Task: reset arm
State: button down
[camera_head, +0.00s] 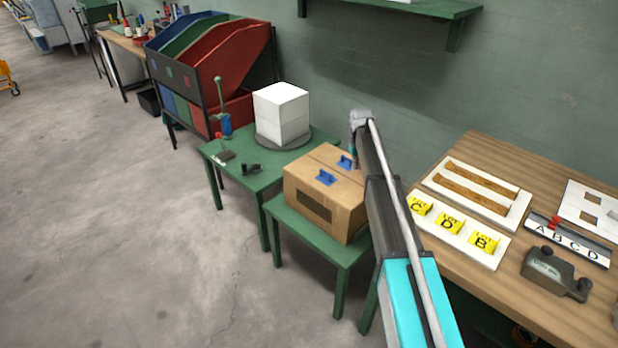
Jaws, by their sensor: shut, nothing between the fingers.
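My arm (397,240) reaches up from the bottom edge, right of the middle, as a teal link, a dark link and a pale grey rod. I make out no fingers there, so my gripper is not in view. The arm covers part of the box's right side and the wooden table's left edge.
The cardboard box (318,199) with two blue pieces (326,177) stands on a low green table (300,230). Behind it, a white cube (281,112) rests on a round grey base on another green table (240,178). The wooden table (480,285) at right holds yellow lettered cards (450,223). Floor at left is clear.

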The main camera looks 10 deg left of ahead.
jog(key=shift+r, duration=0.15)
jog(key=s+d+r+m+p, duration=0.1)
jog(key=s+d+r+p, duration=0.2)
jog(key=s, duration=1)
jog(key=s+d+r+m+p, duration=0.2)
jog(key=s+d+r+p, duration=0.2)
jog(key=s, duration=1)
jog(key=s+d+r+m+p, duration=0.1)
jog(key=s+d+r+p, duration=0.2)
jog(key=s, duration=1.1)
jog(key=shift+d+r+p, duration=0.15)
jog(key=shift+r+p, duration=0.4)
jog(key=shift+r, duration=0.05)
